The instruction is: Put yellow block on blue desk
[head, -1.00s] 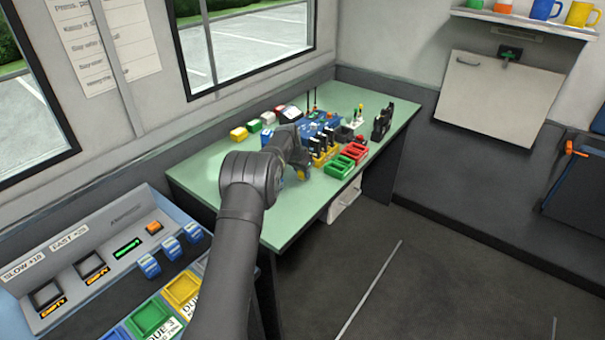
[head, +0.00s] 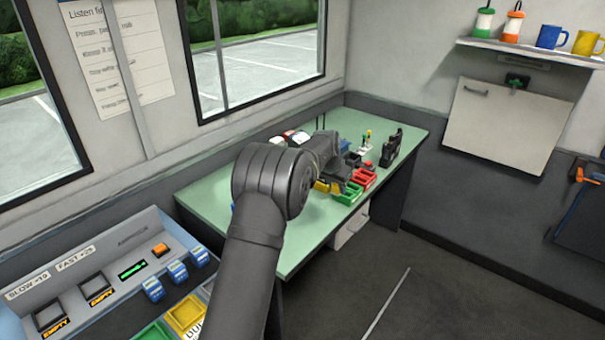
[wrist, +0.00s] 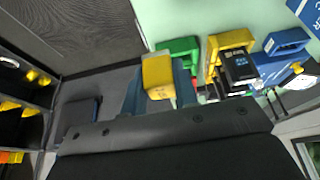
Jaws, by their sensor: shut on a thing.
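The yellow block (wrist: 157,72) is held between the two fingers of my gripper (wrist: 158,82) in the wrist view, with the green desk and floor beyond it. The closest match is a console with pale blue edges (head: 185,232) at the front left. The other desk (head: 205,195) has a pale green top.
The green desk carries red trays (head: 363,178), a green tray (head: 348,194) and a black holder (head: 391,147). The wrist view shows a green tray (wrist: 178,46), a yellow tray (wrist: 230,40) and a blue tray (wrist: 288,40). Blue handles (head: 178,272) stand up on the console.

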